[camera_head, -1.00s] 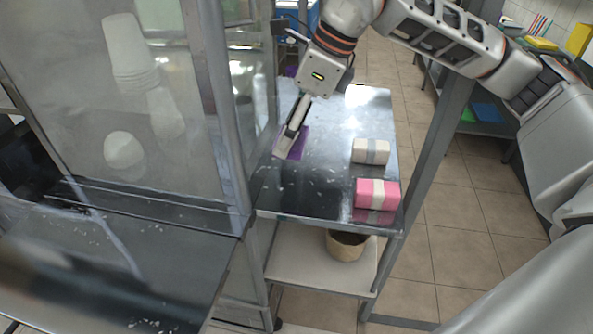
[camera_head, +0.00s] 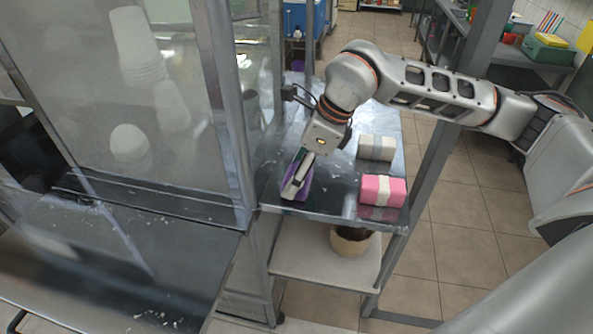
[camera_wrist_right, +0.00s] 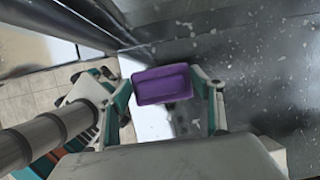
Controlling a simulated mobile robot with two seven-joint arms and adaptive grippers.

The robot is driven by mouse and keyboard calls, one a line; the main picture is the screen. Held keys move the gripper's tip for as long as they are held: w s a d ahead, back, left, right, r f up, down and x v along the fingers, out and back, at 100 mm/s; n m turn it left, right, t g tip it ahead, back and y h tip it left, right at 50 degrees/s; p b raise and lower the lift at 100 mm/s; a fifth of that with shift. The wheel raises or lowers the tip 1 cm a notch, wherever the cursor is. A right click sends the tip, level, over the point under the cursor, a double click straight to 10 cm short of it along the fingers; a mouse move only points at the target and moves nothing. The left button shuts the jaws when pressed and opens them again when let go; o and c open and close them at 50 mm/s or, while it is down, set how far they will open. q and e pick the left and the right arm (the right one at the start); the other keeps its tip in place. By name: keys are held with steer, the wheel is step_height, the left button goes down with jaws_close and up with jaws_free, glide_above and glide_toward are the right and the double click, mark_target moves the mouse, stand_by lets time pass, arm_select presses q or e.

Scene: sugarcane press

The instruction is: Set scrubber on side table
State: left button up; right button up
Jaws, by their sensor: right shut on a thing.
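The scrubber is a purple block (camera_head: 306,188) at the front left part of the metal side table (camera_head: 335,190). My right gripper (camera_head: 295,188) comes down from above and is shut on it. In the right wrist view the purple scrubber (camera_wrist_right: 162,84) sits between the two fingertips of my right gripper (camera_wrist_right: 178,92), over the speckled metal top. I cannot tell whether the scrubber touches the tabletop or is just above it. My left gripper is not in view.
A pink-and-white pack (camera_head: 382,190) and a grey-and-white pack (camera_head: 376,148) lie on the table's right side. A basket (camera_head: 350,240) stands on the lower shelf (camera_head: 310,255). The press's clear panel (camera_head: 130,100) and metal post stand close on the left.

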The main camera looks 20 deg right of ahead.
steer(key=o, duration=1.1)
steer(key=shift+f, duration=0.1)
steer(key=shift+c, duration=0.2)
steer(key=shift+r, duration=0.35)
steer(key=v, duration=1.1)
steer(key=shift+s+d+r, duration=0.15)
steer(key=shift+s+r, duration=0.05)
steer(key=shift+r, duration=0.05)
steer(key=shift+s+f, duration=0.1)
